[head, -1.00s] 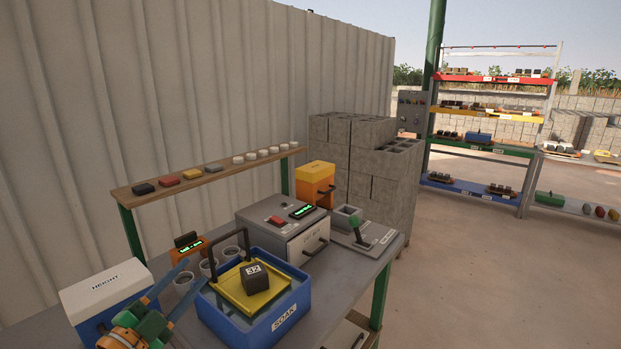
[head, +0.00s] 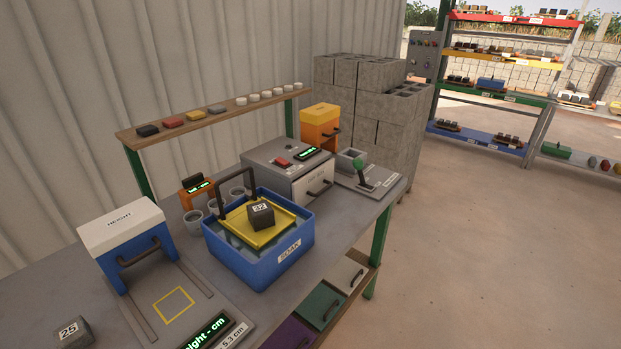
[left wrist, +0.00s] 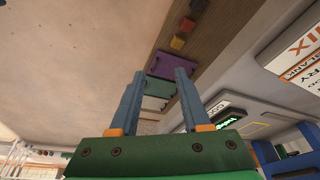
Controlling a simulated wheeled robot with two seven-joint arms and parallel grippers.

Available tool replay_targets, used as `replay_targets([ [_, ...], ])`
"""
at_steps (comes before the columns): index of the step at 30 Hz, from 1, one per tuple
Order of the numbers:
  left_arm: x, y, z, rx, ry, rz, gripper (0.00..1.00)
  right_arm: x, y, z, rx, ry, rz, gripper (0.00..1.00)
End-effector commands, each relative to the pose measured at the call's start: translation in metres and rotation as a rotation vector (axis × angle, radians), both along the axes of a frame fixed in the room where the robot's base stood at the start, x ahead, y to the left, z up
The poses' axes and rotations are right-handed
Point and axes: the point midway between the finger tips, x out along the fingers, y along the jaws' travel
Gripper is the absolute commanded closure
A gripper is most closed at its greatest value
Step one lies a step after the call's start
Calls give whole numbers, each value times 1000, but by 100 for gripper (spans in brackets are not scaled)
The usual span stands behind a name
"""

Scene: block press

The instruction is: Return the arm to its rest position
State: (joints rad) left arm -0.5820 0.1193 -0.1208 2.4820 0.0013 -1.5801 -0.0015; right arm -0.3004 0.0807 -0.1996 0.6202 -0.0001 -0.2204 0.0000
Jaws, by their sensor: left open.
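My left gripper (left wrist: 160,73) shows in the left wrist view as two blue fingers on a green palm, spread apart with nothing between them. Beyond its tips are a purple drawer front (left wrist: 172,65) and a green one (left wrist: 160,90), seen at a tilt. It appears clear of them, though the exact distance is hard to tell. No gripper shows in the head view now. My right gripper is in neither view.
A blue SOAK tank (head: 237,266) holds a yellow tray (head: 237,226) with dark block 32 (head: 261,215) on it. Block 25 (head: 72,332) sits at the bench's front left. A height gauge (head: 126,240) stands left, a grey machine (head: 290,170) behind. Floor at right is clear.

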Motion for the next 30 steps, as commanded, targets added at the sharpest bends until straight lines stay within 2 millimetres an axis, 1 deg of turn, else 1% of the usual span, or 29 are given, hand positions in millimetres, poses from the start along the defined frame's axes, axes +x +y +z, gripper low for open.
replay_targets([
  [3, 3, -2, -38, 0, 33, -5, 53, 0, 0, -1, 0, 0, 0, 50],
  [5, 4, -2, -60, 2, 46, -6, 53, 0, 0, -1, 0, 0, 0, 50],
  [6, 4, -2, -74, 2, 54, -7, 53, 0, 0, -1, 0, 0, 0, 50],
  [8, 1, -2, -97, 3, 68, -9, 53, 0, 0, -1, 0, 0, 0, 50],
  [11, -9, -1, -139, 7, 93, -12, 53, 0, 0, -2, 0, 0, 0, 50],
  [12, -15, 0, -157, 9, 105, -14, 53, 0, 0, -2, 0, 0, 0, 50],
  [14, -30, 2, -185, 11, 126, -18, 53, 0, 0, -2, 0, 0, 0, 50],
  [15, -43, 4, -204, 13, 142, -21, 53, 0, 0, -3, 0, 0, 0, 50],
  [17, -66, 7, -230, 16, 165, -26, 53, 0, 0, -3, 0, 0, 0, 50],
  [18, -82, 10, -244, 18, 178, -30, 53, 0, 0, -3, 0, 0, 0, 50],
  [21, -116, 16, -265, 23, 203, -36, 53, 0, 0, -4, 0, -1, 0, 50],
  [24, -136, 20, -273, 25, 214, -40, 53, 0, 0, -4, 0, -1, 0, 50],
  [27, -143, 22, -275, 26, 218, -42, 53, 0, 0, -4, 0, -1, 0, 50],
  [30, -143, 22, -275, 26, 217, -42, 53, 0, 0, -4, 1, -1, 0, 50],
])
